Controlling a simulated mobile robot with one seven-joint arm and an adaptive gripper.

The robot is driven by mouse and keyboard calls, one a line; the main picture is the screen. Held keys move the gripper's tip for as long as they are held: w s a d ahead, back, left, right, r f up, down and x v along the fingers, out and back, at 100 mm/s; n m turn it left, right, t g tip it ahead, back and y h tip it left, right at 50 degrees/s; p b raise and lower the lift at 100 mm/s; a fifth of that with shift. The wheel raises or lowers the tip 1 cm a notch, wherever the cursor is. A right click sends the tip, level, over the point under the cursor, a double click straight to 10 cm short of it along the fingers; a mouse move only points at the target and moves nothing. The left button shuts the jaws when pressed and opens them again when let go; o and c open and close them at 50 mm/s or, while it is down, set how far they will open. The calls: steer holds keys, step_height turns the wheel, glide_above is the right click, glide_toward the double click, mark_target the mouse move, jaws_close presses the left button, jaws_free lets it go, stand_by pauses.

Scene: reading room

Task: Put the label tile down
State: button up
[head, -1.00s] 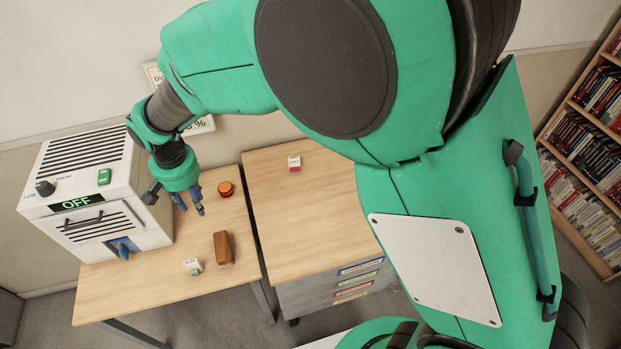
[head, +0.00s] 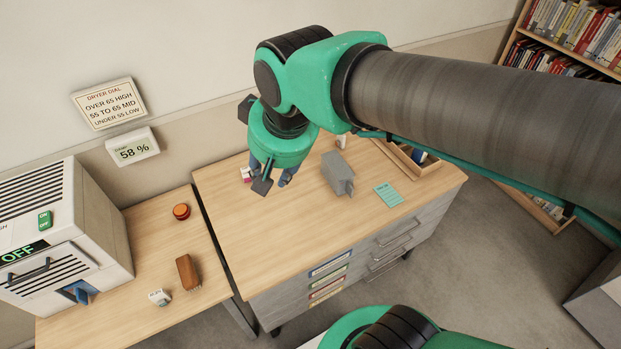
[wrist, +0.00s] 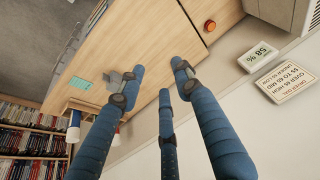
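A small white tile with a pink-red part (head: 246,174) is on the right wooden top, near its back left. I cannot tell which is the label tile. My gripper (head: 272,184) is above the right top, just right of the pink-marked tile in the head view; the gap in height is unclear. In the wrist view its blue fingers (wrist: 160,76) are spread, with nothing seen between them. Neither tile can be made out in the wrist view.
A grey box-like object (head: 338,175) and a teal card (head: 388,194) are right of my gripper, before a wooden tray (head: 432,165). A wall display (head: 133,148) reads 58 %.

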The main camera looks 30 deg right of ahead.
steer(key=s+d+t, duration=0.1)
steer(key=s+d, duration=0.4)
steer(key=s, duration=0.2)
steer(key=shift+s+r+h, duration=0.25)
steer(key=shift+s+h, duration=0.05)
steer(key=shift+s, duration=0.1)
steer(key=shift+o, duration=1.1)
steer(key=shift+w, duration=0.15)
